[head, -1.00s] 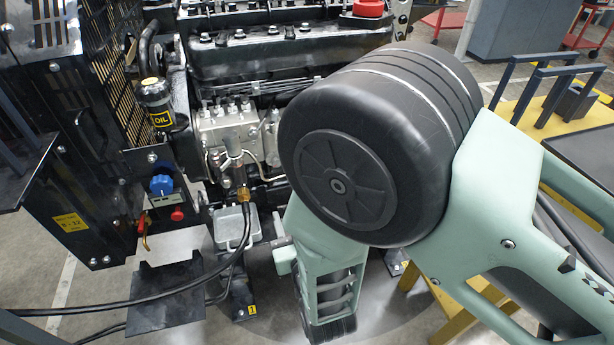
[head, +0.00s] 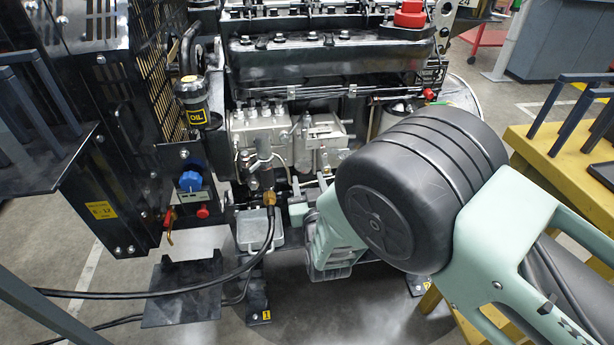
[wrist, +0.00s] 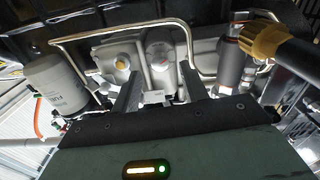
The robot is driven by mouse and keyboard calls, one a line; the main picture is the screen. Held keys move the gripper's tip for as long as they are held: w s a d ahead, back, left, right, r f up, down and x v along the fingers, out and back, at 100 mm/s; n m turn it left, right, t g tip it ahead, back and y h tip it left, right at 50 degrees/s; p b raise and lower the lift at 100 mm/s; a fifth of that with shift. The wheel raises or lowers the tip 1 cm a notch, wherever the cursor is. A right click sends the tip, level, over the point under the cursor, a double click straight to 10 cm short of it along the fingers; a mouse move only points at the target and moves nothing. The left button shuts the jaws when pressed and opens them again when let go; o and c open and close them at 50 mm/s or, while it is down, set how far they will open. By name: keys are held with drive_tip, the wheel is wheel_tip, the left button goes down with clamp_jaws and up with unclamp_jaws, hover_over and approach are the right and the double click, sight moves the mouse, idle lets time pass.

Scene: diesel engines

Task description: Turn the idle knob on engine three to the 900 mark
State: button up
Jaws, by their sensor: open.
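A blue knob (head: 190,181) sits on a small dark panel (head: 189,200) at the engine's left side in the head view. Its scale marks are too small to read there, and I cannot confirm that it is the idle knob or that this is engine three. My gripper (wrist: 162,92) is open in the wrist view, with its two dark fingers apart and nothing held. It faces the engine's grey metal parts, and a small pale block shows between the fingers. In the head view my arm hides much of the engine's lower right. The blue knob does not show in the wrist view.
A black hose with a brass fitting (head: 269,198) runs down in front of the engine; the fitting also shows in the wrist view (wrist: 262,42). A grey tray (head: 255,236) stands below. A yellow table (head: 560,160) stands right.

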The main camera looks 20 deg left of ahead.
sight(306, 171)
drive_tip(key=shift+x, duration=1.5)
clamp_jaws()
